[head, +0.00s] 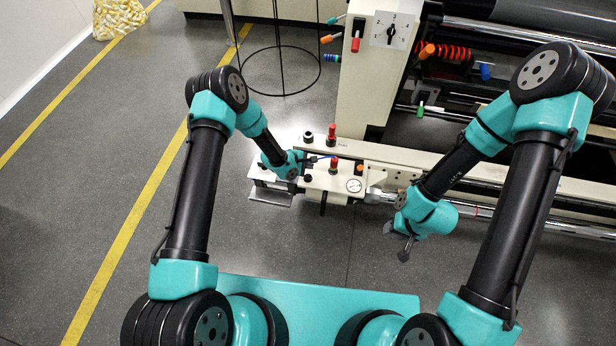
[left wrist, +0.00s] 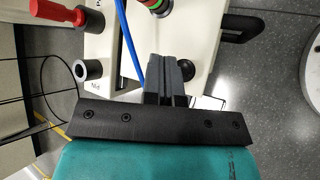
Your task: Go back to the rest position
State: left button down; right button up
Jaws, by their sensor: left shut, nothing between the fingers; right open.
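My left gripper (head: 308,161) is shut and empty, over the left end of the cream machine panel (head: 322,183). In the left wrist view its two grey fingers (left wrist: 168,78) are together above the panel, near a dark round knob (left wrist: 186,69); I cannot tell whether they touch anything. My right gripper (head: 398,243) is open and empty, pointing down over the floor in front of the machine, right of the panel's gauge (head: 354,185).
Red knobs (head: 334,164), a blue tube (left wrist: 130,45) and a dark round socket (left wrist: 87,70) are close to the left gripper. The cream machine beam (head: 450,165) runs to the right. A black wire stand (head: 280,92) stands behind. Floor (head: 90,220) at left is clear.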

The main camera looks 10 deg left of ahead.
dwell(0.4)
pick_arm(q)
jog(key=s+a+r+m+g+y, duration=0.1)
jog(key=s+a+r+m, duration=0.2)
jog(key=s, duration=0.6)
jog(key=s+a+r+m+g+y, duration=0.1)
jog(key=s+a+r+m, duration=0.3)
jog(key=s, duration=0.6)
jog(key=s+a+r+m+g+y, duration=0.2)
jog(key=s+a+r+m, duration=0.2)
jog(key=s, duration=0.5)
jog(key=a+m, duration=0.2)
jog(key=a, duration=0.1)
jog(key=shift+s+a, duration=0.2)
jog(key=shift+a, duration=0.1)
